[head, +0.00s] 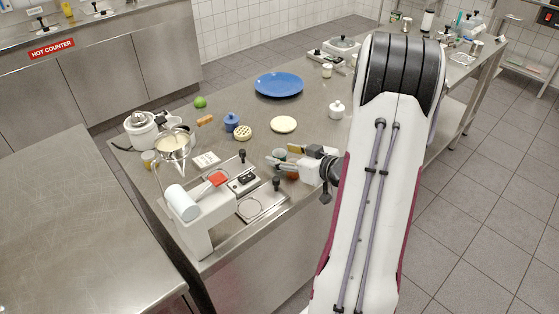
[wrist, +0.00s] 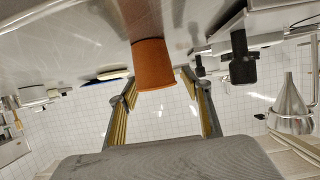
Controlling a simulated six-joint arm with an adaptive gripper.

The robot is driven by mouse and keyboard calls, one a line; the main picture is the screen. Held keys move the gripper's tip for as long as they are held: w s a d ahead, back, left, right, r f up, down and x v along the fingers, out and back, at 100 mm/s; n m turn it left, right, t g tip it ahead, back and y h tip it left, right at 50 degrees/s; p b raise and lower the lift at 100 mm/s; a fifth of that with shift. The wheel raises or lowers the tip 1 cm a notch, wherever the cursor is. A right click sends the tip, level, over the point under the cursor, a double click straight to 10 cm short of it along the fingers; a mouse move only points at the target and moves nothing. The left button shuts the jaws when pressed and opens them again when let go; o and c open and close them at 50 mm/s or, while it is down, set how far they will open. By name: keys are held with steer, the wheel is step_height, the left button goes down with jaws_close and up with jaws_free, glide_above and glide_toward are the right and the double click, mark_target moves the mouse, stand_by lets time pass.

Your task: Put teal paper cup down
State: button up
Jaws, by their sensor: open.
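My gripper (head: 284,160) is open, low over the counter near its front edge in the head view. In the wrist view, which looks upside down, the orange cup (wrist: 154,62) stands on the counter between and just beyond the open fingertips (wrist: 158,86), with gaps on both sides. No teal cup is clear in the wrist view.
A steel counter device (head: 262,207) with black knobs stands left of and nearer than my gripper.

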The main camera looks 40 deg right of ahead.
steer(key=shift+x, duration=1.15)
steer(key=c, duration=1.3)
steer(key=shift+r, duration=0.1)
steer(key=shift+c, duration=0.2)
step_height(320, 180, up, 10)
